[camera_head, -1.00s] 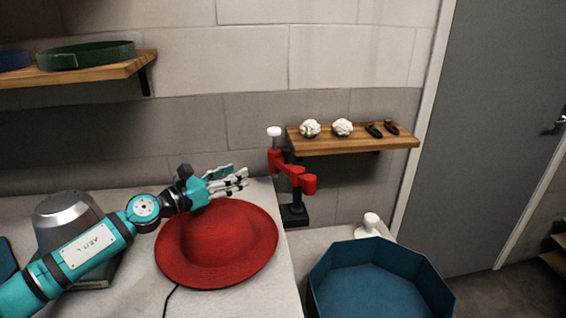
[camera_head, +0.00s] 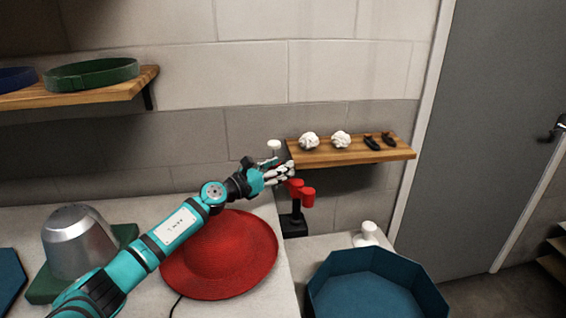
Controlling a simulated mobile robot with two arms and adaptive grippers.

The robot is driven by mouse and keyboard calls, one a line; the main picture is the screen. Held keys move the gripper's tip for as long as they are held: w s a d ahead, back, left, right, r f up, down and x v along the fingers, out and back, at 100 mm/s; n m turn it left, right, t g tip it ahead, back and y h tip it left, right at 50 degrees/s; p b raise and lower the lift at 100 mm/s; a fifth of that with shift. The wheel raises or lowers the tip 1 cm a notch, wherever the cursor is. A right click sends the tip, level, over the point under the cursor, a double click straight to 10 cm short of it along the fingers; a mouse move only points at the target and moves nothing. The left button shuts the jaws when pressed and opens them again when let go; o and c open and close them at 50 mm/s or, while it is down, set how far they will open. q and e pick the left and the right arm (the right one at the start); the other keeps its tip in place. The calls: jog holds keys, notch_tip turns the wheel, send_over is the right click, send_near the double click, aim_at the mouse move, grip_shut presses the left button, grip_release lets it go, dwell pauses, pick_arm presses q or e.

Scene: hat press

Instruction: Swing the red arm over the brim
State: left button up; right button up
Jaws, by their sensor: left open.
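The red arm (camera_head: 302,192) is a jointed red piece on a black post and base (camera_head: 293,224) behind the right edge of the table. A white knob (camera_head: 274,145) tops its far end. My left gripper (camera_head: 286,171) is open in front of the red arm's upper part and hides some of it. I cannot tell whether they touch. The red hat (camera_head: 235,262) lies on the table with its wide brim flat, partly under my left arm. The red arm stands beyond the brim, not over it. My right gripper is out of view.
A metal dome (camera_head: 78,240) on a green base stands at the left. A blue octagonal bin (camera_head: 370,285) is at the lower right, near a white knobbed object (camera_head: 368,232). A wall shelf (camera_head: 350,153) holds white lumps and dark small items. Green and blue bands lie on the left shelf (camera_head: 90,88).

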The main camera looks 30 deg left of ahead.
pick_arm(q)
jog(key=shift+x, duration=0.8)
jog(key=shift+c, duration=0.2)
grip_shut()
